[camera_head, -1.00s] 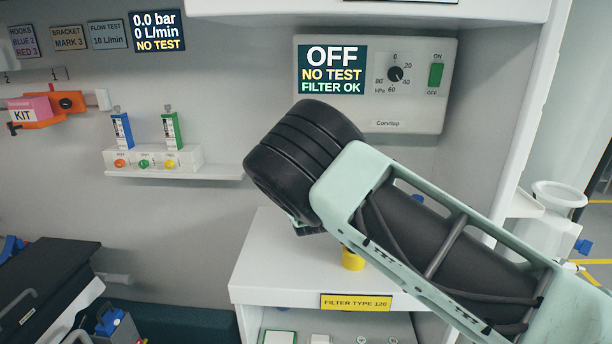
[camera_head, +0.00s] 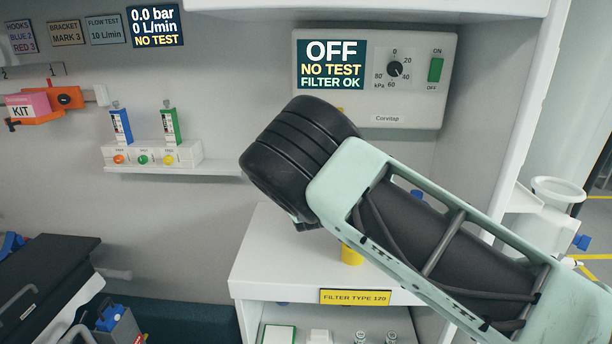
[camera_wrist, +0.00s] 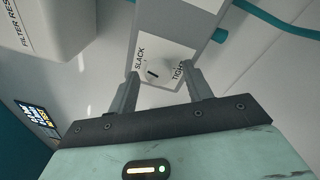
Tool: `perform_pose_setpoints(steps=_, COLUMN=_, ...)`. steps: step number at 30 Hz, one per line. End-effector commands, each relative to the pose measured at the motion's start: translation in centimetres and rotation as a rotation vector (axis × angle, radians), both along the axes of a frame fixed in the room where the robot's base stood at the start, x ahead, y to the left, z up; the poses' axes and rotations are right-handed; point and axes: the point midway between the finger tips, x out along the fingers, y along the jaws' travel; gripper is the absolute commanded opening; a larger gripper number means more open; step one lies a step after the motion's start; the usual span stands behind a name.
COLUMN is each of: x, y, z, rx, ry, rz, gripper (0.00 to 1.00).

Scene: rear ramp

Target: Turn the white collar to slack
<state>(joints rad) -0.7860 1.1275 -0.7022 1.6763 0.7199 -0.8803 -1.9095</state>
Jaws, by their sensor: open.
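The white collar (camera_wrist: 153,72) shows in the wrist view as a small round white part with a short dark mark. It sits on a pale plate (camera_wrist: 178,52) between the printed words SLACK, on the left, and TIGHT, partly covered by a finger on the right. My gripper (camera_wrist: 163,80) is open, with one finger at each side of the collar. In the head view my arm hides the gripper and the collar.
A grey wall unit (camera_head: 455,75) with a screen reading OFF is behind my arm. A white shelf unit (camera_head: 262,262) stands below it. A teal hose (camera_wrist: 270,25) runs beside the plate. A white box (camera_wrist: 55,25) is at upper left in the wrist view.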

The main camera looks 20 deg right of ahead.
Motion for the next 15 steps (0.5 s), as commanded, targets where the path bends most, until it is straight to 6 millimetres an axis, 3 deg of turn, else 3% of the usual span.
perform_pose_setpoints(steps=5, x=-1.6, y=0.4, z=-0.2, rx=0.000, ry=0.001, rz=0.001, gripper=0.50)
perform_pose_setpoints(steps=15, x=-9.2, y=2.0, z=-0.6, rx=0.000, ry=0.003, rz=0.003, gripper=0.50)
